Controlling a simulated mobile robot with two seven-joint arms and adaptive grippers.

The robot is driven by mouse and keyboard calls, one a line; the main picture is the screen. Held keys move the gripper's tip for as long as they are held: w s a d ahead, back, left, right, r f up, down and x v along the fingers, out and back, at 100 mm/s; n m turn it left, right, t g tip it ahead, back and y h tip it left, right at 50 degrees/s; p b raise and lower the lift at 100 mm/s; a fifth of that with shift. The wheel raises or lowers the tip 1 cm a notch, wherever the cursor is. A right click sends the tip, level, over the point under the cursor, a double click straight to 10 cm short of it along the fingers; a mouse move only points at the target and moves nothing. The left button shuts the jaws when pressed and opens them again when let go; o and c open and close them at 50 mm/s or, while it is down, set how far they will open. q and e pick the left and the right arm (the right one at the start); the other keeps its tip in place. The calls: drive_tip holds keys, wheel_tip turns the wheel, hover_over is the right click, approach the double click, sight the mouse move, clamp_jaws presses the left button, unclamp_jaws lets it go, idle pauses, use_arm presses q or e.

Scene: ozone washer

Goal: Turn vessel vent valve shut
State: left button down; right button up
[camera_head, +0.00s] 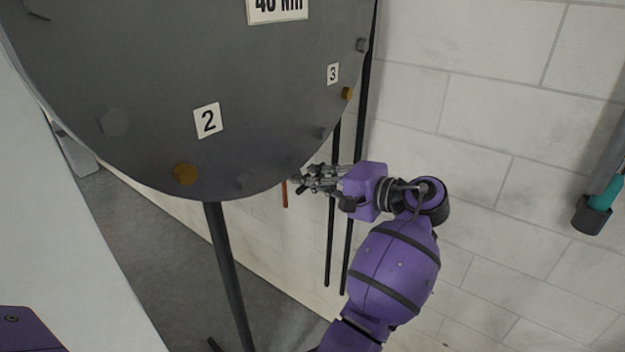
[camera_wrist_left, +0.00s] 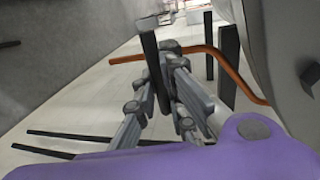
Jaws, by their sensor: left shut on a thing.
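My left gripper (camera_head: 300,180) reaches in at the lower right edge of the large grey round vessel cover (camera_head: 250,90). In the left wrist view its fingers (camera_wrist_left: 160,85) are closed around a dark flat bar (camera_wrist_left: 149,40), which looks like the vent valve's lever. The bar stands nearly upright between the fingers. A copper pipe (camera_wrist_left: 225,62) passes behind the fingers, and a short length of it (camera_head: 285,194) hangs below the cover in the head view. The valve body cannot be made out. My right gripper is not in view.
Dark upright rods (camera_head: 331,240) stand close behind my left gripper, before a pale block wall (camera_head: 480,120). A dark leg (camera_head: 228,270) stands under the vessel. A grey pipe with a teal part (camera_head: 606,193) is at the far right. Free room lies right of the gripper.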

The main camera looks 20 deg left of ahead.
use_arm(q)
drive_tip(key=shift+r, duration=0.1)
idle(0.4)
drive_tip(key=c, duration=1.8)
unclamp_jaws()
drive_tip(key=shift+d, duration=0.15)
drive_tip(key=v, duration=0.7)
drive_tip(key=shift+d, duration=0.15)
